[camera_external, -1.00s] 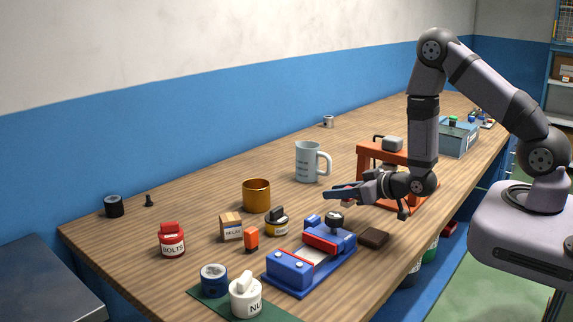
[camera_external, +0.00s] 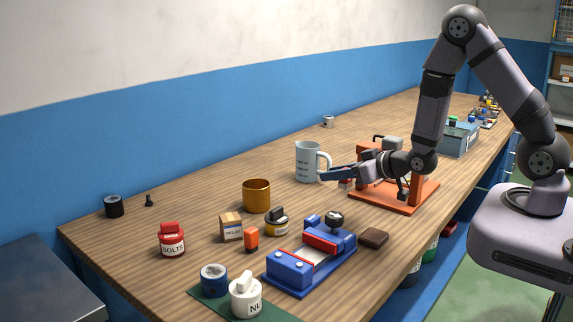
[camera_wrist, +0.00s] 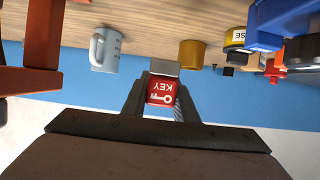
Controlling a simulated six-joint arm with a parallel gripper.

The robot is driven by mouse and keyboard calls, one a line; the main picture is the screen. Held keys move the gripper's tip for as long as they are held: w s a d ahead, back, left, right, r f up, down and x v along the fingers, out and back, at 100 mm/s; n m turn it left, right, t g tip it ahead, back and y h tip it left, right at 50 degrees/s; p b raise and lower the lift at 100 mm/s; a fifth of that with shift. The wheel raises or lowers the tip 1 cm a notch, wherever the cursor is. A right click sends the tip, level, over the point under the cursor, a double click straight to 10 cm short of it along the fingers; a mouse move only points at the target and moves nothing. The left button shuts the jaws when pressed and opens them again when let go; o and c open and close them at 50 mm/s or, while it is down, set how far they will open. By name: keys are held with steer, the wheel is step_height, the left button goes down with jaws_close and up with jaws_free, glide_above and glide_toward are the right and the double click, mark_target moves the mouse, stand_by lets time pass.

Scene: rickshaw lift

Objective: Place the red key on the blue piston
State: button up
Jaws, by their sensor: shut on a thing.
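The red key (camera_wrist: 160,90) is a small red block with a white key sign and the word KEY, with a grey-white part at one end. My gripper (camera_wrist: 159,96) is shut on it, one finger on each side. In the external view my gripper (camera_external: 335,174) is above the table by the grey mug, with the key (camera_external: 345,184) partly showing under the fingers. No part is clearly marked as a blue piston. A blue fixture with red jaws (camera_external: 290,268) stands at the front, and a blue cylinder (camera_external: 214,280) stands left of it.
The grey mug (camera_external: 308,160) is close to my fingers. An orange stand (camera_external: 410,199) is just right of them. A yellow-brown cup (camera_external: 257,195), a RELAY box (camera_external: 231,227) and a red BOLTS jar (camera_external: 172,239) stand further left. The wooden table (camera_external: 190,203) has clear room at left.

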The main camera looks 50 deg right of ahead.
steer(key=w+a+n+y+b, duration=0.1)
steer(key=w+a+n+y, duration=0.3)
steer(key=a, duration=0.7)
step_height(320, 180, up, 6)
steer(key=n+g+y+b, duration=0.4)
steer(key=n+y, duration=0.1)
steer(key=y, duration=0.1)
glide_above(214, 276)
steer(key=w+a, duration=0.1)
steer(key=w, duration=0.3)
steer(key=shift+s+a+f+p, duration=0.1)
steer(key=shift+f+p, duration=0.5)
steer(key=shift+f, duration=1.9)
steer(key=shift+s+a+f+p, duration=0.1)
steer(key=shift+f+p, duration=0.45)
steer(key=shift+f, duration=1.95)
steer(key=shift+d+f, duration=0.1)
steer(key=shift+f, duration=0.1)
steer(key=shift+f, duration=0.1)
steer(key=shift+f, duration=0.15)
steer(key=o, duration=1.1)
steer(key=shift+c, duration=0.2)
